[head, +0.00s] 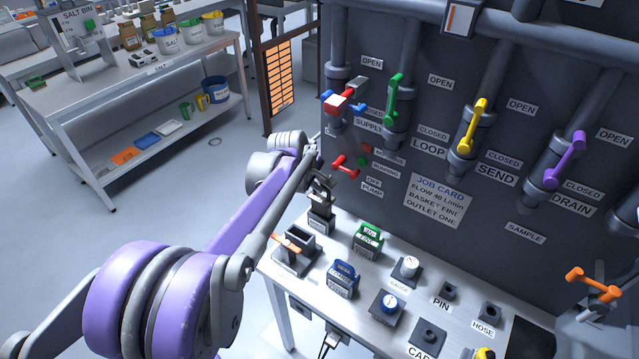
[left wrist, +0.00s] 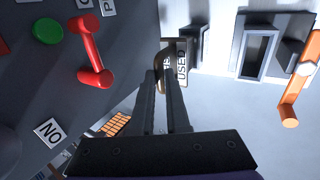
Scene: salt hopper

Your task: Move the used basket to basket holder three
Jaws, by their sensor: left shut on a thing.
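My left gripper (head: 322,184) is above the far left corner of the bench, by the dark panel. It is shut on the used basket (left wrist: 168,65), a brownish piece with a white USED tag that shows between the fingertips in the left wrist view. In the head view the basket is small and dark, and I cannot tell whether it touches the dark labelled stand (head: 320,222) below. A blue basket (head: 343,274) and a green basket (head: 368,236) stand on the bench to the right. I cannot read which holder is number three. My right gripper is out of view.
A grey open box with an orange handle (head: 287,243) stands at the bench's left edge. A red handle (head: 345,166) juts from the panel near my gripper. Floor (head: 180,225) is clear to the left.

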